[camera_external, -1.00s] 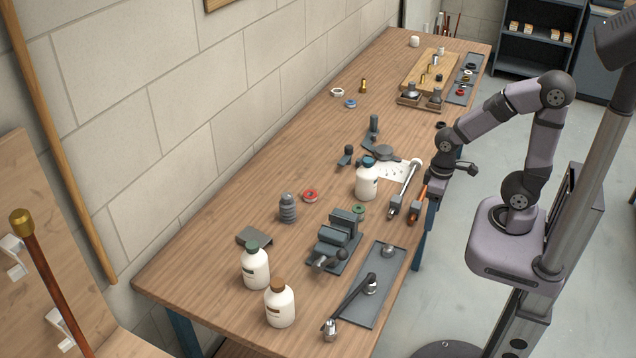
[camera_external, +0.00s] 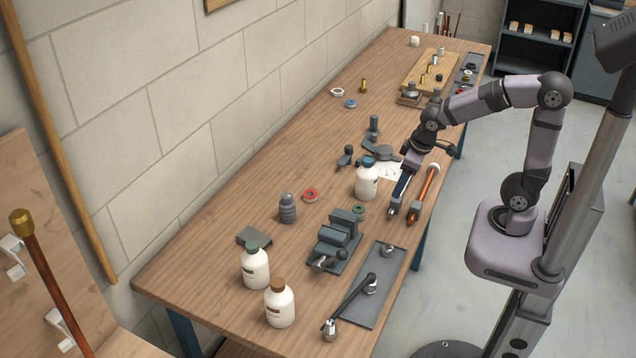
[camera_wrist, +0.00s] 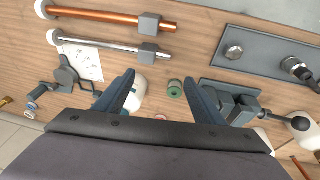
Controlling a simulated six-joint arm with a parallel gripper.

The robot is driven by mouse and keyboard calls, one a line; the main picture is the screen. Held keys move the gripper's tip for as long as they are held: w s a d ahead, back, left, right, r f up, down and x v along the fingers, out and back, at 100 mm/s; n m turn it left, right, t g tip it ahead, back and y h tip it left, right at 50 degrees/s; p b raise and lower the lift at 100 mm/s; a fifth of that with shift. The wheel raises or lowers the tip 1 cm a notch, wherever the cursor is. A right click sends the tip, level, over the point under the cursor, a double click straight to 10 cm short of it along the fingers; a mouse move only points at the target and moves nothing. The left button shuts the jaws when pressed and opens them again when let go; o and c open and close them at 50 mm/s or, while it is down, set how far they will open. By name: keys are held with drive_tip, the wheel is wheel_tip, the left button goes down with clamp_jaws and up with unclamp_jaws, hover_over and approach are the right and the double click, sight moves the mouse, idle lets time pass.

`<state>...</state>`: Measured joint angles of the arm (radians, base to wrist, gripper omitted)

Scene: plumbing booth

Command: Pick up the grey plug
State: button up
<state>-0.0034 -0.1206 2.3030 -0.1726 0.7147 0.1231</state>
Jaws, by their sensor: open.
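Several small grey pieces could be the grey plug, and I cannot tell which is. A ribbed grey cylinder (camera_external: 287,209) stands upright left of the red ring. My gripper (camera_external: 401,186) is above the front part of the table, right of the white bottle with a blue cap (camera_external: 367,183). In the wrist view my gripper (camera_wrist: 165,92) is open and empty. The white bottle (camera_wrist: 138,90) and a green ring (camera_wrist: 174,88) show below between its fingers.
A vise (camera_external: 337,238), a grey tray (camera_external: 366,300) with metal fittings and two more white bottles (camera_external: 255,267) (camera_external: 280,304) stand at the near end. A copper rod (camera_external: 427,187) lies beside my gripper. Bare wood (camera_external: 225,215) lies along the wall.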

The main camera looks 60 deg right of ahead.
drive_tip(key=w+t, duration=0.3)
drive_tip(key=w, duration=1)
drive_tip(key=n+t+y+b, duration=0.2)
drive_tip(key=n+t+y, duration=0.3)
drive_tip(key=t+y, duration=0.15)
hover_over(293, 199)
drive_tip(key=w+a, duration=0.1)
drive_tip(key=w, duration=0.2)
drive_tip(key=shift+s+f+g+y, duration=0.15)
drive_tip(key=shift+f+g+y, duration=0.1)
drive_tip(key=shift+y, duration=0.2)
wheel_tip(293, 199, down, 4)
drive_tip(key=shift+f, duration=0.1)
drive_tip(key=shift+s+f+p, duration=0.1)
drive_tip(key=shift+f+p, duration=0.25)
drive_tip(key=shift+f, duration=2.1)
drive_tip(key=f, duration=0.1)
drive_tip(key=w+f, duration=0.1)
drive_tip(key=f+p, duration=0.1)
drive_tip(key=shift+w+a, duration=0.2)
drive_tip(key=shift+a, duration=0.15)
drive_tip(key=shift+w+a+f, duration=0.3)
drive_tip(key=shift+w, duration=0.3)
